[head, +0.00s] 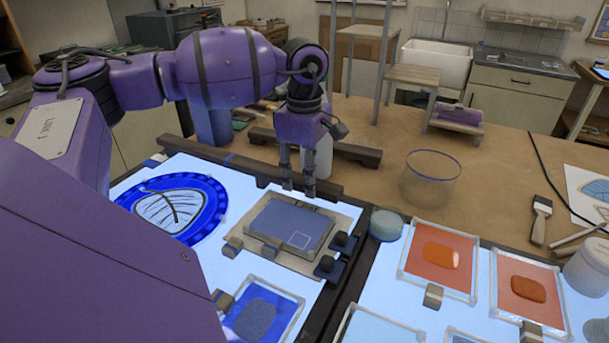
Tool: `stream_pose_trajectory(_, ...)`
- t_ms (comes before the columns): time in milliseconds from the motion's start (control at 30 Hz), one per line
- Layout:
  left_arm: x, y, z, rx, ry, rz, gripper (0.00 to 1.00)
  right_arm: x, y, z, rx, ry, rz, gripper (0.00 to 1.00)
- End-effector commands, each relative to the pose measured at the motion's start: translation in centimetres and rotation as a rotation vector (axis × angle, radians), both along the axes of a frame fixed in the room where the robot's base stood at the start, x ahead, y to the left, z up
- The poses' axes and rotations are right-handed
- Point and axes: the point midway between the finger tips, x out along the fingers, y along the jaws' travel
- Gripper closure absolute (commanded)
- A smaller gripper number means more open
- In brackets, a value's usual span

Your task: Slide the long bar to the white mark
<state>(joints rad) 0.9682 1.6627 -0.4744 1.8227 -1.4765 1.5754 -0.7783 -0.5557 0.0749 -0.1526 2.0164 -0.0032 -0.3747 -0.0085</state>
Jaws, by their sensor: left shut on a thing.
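A long dark bar (208,152) lies along the back edge of the lit table, running from upper left to lower right. My left gripper (297,188) reaches down onto the bar's right part. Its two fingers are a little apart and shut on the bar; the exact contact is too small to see. A small white patch (160,157) shows by the bar's left end, and a blue mark (228,159) shows on the bar's near side. My right gripper is not in view.
A framed blue glass panel (278,222) with a white square outline lies just in front of the gripper, with black clamps (332,262) beside it. A blue oval leaf plate (208,190) lies left. A second dark bar (350,150) and a clear glass jar (430,180) stand behind.

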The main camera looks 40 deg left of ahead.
Motion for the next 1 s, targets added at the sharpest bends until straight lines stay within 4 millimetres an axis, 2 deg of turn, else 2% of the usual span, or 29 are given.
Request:
stream_pose_trajectory(300, -0.5, -0.2, 0.0, 0.0, 0.001, 0.0, 1.0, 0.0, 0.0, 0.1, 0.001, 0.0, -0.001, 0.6)
stream_pose_trajectory(333, -0.5, -0.2, 0.0, 0.0, 0.001, 0.0, 0.68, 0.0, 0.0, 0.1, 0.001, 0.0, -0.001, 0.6)
stream_pose_trajectory(467, -0.4, -0.2, 0.0, 0.0, 0.0, 0.0, 0.51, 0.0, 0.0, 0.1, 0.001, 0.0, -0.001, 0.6)
stream_pose_trajectory(800, -0.5, -0.2, 0.1, 0.0, 0.001, 0.0, 0.5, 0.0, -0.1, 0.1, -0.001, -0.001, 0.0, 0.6)
stream_pose_trajectory(867, -0.4, -0.2, 0.5, 0.0, 0.0, 0.0, 0.5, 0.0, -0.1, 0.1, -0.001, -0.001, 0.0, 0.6)
stream_pose_trajectory(1000, -0.4, -0.2, 2.5, 0.0, -0.002, 0.0, 0.5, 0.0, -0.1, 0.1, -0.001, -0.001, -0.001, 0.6)
